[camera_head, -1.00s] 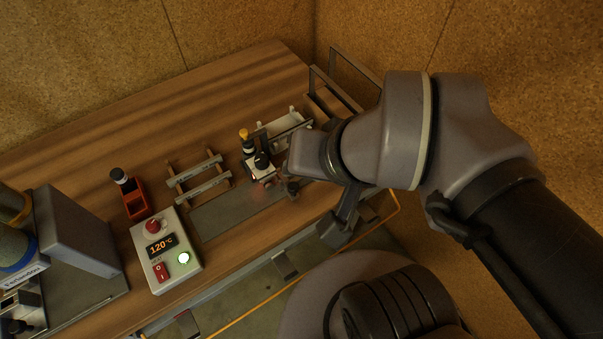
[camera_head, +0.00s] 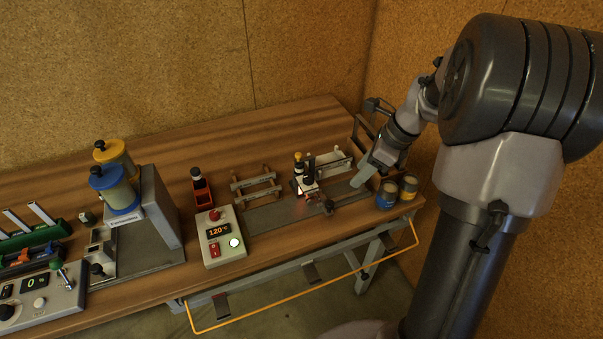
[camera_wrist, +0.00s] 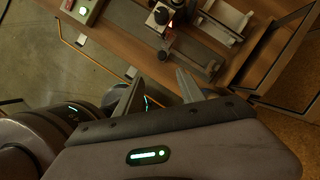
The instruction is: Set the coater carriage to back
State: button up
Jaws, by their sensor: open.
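The coater carriage (camera_head: 303,188), a small white-and-dark block with black knobs and a yellow-topped part, sits on a flat grey bed (camera_head: 270,216) on the wooden bench. It is toward the right end of the bed, with a small red glow at its side. In the wrist view the carriage (camera_wrist: 172,24) shows at the top, beyond the fingertips. My gripper (camera_wrist: 158,82) is open, with nothing between its fingers. In the head view my gripper (camera_head: 366,170) is right of the carriage and apart from it; its fingers are only partly visible.
A blue can (camera_head: 387,196) and a yellow can (camera_head: 408,188) stand at the right bench edge, close to my gripper. A control box (camera_head: 221,237) reading 120°C stands left of the bed. A rack (camera_head: 256,184) and white tray (camera_head: 331,166) lie behind. An orange rail (camera_head: 262,313) runs along the front.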

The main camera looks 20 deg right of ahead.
aim_at(330, 203)
jog(key=b+x, duration=0.2)
jog(key=x, duration=0.3)
jog(key=b+x, duration=0.2)
jog(key=x, duration=0.4)
jog(key=b+x, duration=0.2)
jog(key=x, duration=0.4)
jog(key=shift+w+d+f, duration=0.15)
jog(key=shift+d, duration=0.1)
grip_shut()
dwell(0.3)
